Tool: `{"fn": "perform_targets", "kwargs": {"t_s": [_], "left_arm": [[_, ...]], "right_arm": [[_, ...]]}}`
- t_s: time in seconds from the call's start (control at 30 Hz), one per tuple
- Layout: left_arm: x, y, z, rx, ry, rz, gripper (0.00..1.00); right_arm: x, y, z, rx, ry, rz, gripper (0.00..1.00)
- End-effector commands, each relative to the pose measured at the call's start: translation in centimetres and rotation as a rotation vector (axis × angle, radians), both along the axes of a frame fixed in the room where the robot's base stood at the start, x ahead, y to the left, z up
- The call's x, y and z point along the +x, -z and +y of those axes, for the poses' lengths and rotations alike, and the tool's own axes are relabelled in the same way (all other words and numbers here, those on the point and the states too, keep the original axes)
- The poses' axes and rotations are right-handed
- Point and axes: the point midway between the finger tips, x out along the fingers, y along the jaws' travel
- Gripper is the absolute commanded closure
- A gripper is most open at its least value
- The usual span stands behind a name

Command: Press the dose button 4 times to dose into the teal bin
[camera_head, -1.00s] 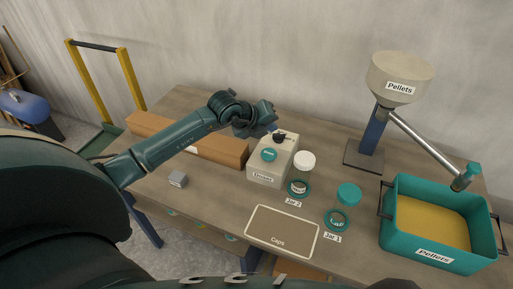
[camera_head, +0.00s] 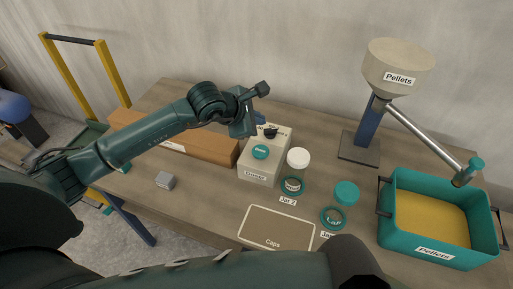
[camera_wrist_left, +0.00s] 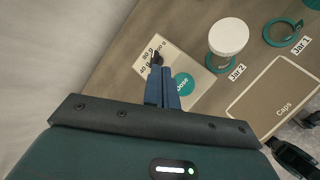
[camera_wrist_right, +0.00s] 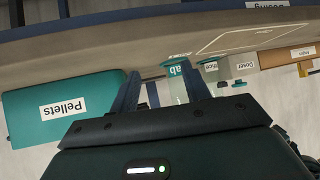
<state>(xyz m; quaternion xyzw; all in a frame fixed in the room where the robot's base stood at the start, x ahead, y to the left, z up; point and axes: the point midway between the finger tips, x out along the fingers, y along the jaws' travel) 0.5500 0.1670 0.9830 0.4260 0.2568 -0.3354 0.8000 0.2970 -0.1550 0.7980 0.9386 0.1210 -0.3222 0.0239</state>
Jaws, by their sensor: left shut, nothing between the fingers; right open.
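A cream doser box (camera_head: 258,174) stands mid-table, with a round teal dose button (camera_head: 261,152) and a black dial knob (camera_head: 270,131) on top. The button also shows in the left wrist view (camera_wrist_left: 183,84), beside the closed fingers. My left gripper (camera_head: 260,117) is shut and empty, just above the knob end of the box; whether it touches the knob cannot be told. The teal bin (camera_head: 392,232), holding yellow pellets, is at the right under the spout (camera_head: 474,166). My right gripper (camera_wrist_right: 162,70) is open, low near the table edge, with the bin to its left in its wrist view.
The pellet hopper (camera_head: 399,62) stands at the back right. A white-capped jar (camera_head: 297,160) is beside the doser, with a teal cap (camera_head: 346,192) nearby. The Caps mat (camera_head: 276,229) is empty.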

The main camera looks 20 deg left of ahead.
Motion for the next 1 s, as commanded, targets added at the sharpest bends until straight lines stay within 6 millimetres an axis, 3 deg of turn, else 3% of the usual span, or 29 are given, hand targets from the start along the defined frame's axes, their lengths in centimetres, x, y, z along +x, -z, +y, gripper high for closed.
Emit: {"fn": "perform_targets", "kwargs": {"t_s": [0.37, 0.87, 1.0], "left_arm": [[0.0, 0.6, 0.0, -0.002, -0.003, 0.003, 1.00], [0.0, 7.4, 0.0, -0.003, -0.003, 0.002, 1.00], [0.0, 8.5, 0.0, -0.003, -0.003, 0.002, 1.00]], "right_arm": [[0.1, 0.1, 0.1, 0.002, -0.001, -0.004, 0.53], [0.7, 1.7, 0.9, 0.017, -0.028, -0.052, 0.53], [0.9, 1.4, 1.7, 0.028, -0.050, -0.079, 0.53]]}}
